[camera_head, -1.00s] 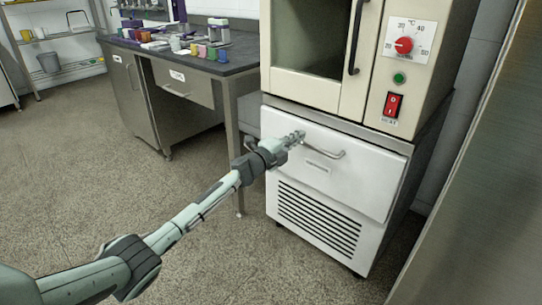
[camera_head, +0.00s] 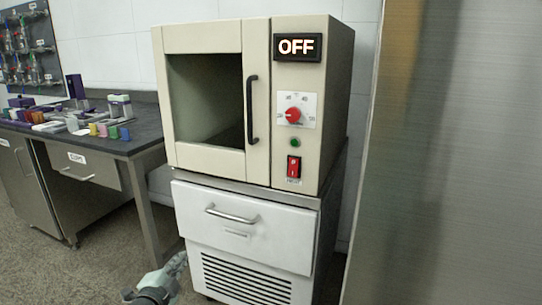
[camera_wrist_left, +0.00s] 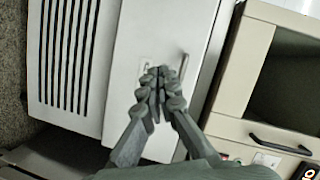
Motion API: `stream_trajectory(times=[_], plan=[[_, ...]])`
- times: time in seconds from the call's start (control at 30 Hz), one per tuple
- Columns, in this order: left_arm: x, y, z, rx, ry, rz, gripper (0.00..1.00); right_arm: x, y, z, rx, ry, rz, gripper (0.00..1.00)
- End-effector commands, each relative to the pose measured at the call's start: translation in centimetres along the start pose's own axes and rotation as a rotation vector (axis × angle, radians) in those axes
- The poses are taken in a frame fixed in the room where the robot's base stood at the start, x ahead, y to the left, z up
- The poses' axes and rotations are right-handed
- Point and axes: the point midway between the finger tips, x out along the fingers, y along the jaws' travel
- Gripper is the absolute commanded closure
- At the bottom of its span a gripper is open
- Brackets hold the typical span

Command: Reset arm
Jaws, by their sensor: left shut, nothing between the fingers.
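My left gripper (camera_head: 178,262) shows at the bottom of the head view, low in front of the white cabinet. In the left wrist view my left gripper (camera_wrist_left: 157,80) has its fingers together with nothing between them. Behind the fingers is the white drawer front (camera_wrist_left: 140,40) with its metal handle (camera_wrist_left: 184,66); the fingers look apart from the handle. In the head view the drawer (camera_head: 270,232) is shut, with its handle (camera_head: 232,215) clear of my gripper. My right gripper is not in view.
A cream oven (camera_head: 215,150) with a shut glass door, red dial (camera_head: 293,115), red switch (camera_head: 293,167) and lit OFF display (camera_head: 297,46) stands on the cabinet. A dark-topped bench (camera_head: 90,135) with several small items is at left. A steel panel (camera_head: 455,150) stands at right.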

Motion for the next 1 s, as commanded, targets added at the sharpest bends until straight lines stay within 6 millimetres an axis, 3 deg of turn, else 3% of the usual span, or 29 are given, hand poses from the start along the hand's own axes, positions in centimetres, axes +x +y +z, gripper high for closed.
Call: stream_trajectory(times=[0.03,0.23,0.4,0.5,0.6,0.7,0.9,1.0], plan=[[-2.7,2.6,1.3,-0.124,-0.104,0.055,1.00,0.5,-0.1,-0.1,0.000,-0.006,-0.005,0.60],[-13.9,11.7,6.2,-0.508,-0.505,0.268,1.00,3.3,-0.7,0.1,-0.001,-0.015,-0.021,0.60],[-24.0,17.4,7.3,-0.725,-0.784,0.440,1.00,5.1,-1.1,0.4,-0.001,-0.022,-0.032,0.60],[-28.6,19.3,7.2,-0.802,-0.900,0.515,1.00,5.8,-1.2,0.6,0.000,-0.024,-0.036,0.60],[-31.5,20.3,6.9,-0.846,-0.972,0.563,1.00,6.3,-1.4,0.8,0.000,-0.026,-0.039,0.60],[-32.8,20.8,6.8,-0.866,-1.005,0.585,1.00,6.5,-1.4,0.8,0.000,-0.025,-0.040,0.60],[-33.0,20.9,6.8,-0.867,-1.012,0.590,1.00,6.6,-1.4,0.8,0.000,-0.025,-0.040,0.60],[-33.0,20.9,6.8,-0.866,-1.011,0.590,1.00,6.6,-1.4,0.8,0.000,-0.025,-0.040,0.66]])
